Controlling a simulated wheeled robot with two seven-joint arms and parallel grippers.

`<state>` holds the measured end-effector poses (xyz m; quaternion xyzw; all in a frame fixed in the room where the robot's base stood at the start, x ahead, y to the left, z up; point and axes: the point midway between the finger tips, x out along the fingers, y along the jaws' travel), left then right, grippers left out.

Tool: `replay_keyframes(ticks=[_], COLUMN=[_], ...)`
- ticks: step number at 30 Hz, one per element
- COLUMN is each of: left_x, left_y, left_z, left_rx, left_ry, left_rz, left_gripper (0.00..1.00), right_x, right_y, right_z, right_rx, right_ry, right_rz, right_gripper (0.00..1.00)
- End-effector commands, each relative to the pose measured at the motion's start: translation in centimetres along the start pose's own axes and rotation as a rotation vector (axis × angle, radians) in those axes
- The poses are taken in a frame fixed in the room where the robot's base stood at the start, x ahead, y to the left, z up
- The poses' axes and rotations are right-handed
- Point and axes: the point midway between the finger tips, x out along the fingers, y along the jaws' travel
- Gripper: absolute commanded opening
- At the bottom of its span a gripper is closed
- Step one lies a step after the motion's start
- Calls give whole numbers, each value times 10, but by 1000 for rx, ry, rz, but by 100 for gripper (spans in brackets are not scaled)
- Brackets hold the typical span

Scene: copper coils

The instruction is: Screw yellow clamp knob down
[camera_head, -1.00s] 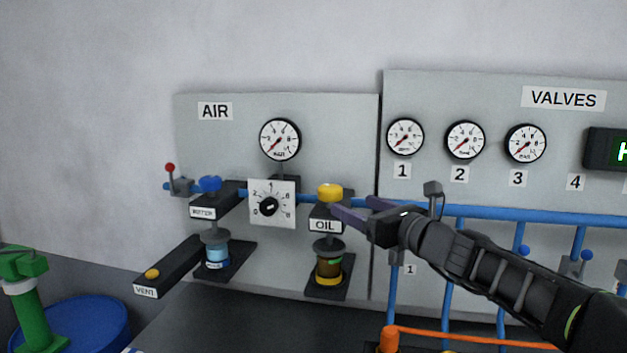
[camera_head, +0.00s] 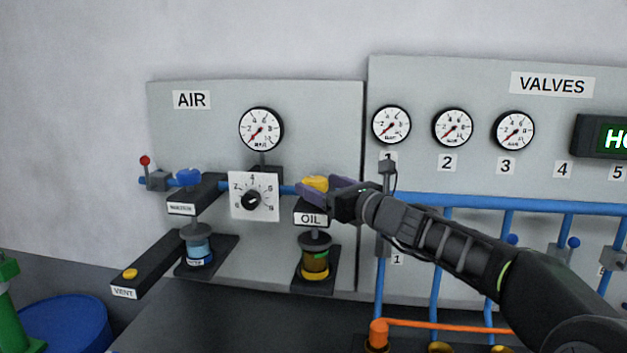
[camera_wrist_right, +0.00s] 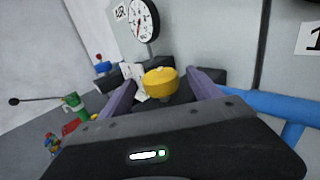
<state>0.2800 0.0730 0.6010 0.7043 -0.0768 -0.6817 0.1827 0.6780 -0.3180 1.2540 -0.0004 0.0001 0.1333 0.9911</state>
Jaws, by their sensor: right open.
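The yellow clamp knob (camera_head: 315,184) sits on top of the black bracket labelled OIL (camera_head: 311,218). My right gripper (camera_head: 322,190) is at the knob, its fingers partly covering it in the head view. In the right wrist view the yellow knob (camera_wrist_right: 160,82) lies between the two purple fingers (camera_wrist_right: 162,95) of my open right gripper, with a gap visible on each side. Below the bracket stands a jar with amber-brown contents and a yellow base (camera_head: 315,264). My left gripper is not in view.
A dial plate (camera_head: 254,197) and a blue knob (camera_head: 188,177) on the WATER-side bracket stand left of the OIL bracket. Blue pipes (camera_head: 480,203) run right, behind my arm. An orange pipe (camera_head: 450,327) lies low at front right. Gauges line the panel above.

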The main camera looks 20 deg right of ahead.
Motion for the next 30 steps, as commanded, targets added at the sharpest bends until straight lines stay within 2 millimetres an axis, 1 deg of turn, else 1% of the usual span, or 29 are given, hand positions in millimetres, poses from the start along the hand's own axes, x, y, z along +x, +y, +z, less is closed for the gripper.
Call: replay_keyframes(ticks=[1,3,6,9,16,17,30], left_x=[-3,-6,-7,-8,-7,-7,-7], left_y=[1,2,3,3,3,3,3], left_z=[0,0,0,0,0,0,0], left_rx=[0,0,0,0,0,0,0], left_ry=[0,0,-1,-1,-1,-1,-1], left_rz=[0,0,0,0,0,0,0], left_gripper=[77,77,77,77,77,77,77], right_x=[9,18,27,32,32,32,32], right_y=[1,0,0,0,0,0,0], right_z=[1,2,1,0,0,0,0], right_rx=[2,2,1,0,1,1,1], right_ry=[1,1,0,0,0,0,0], right_rz=[2,1,1,0,0,0,0], right_gripper=[73,73,73,73,73,71,35])
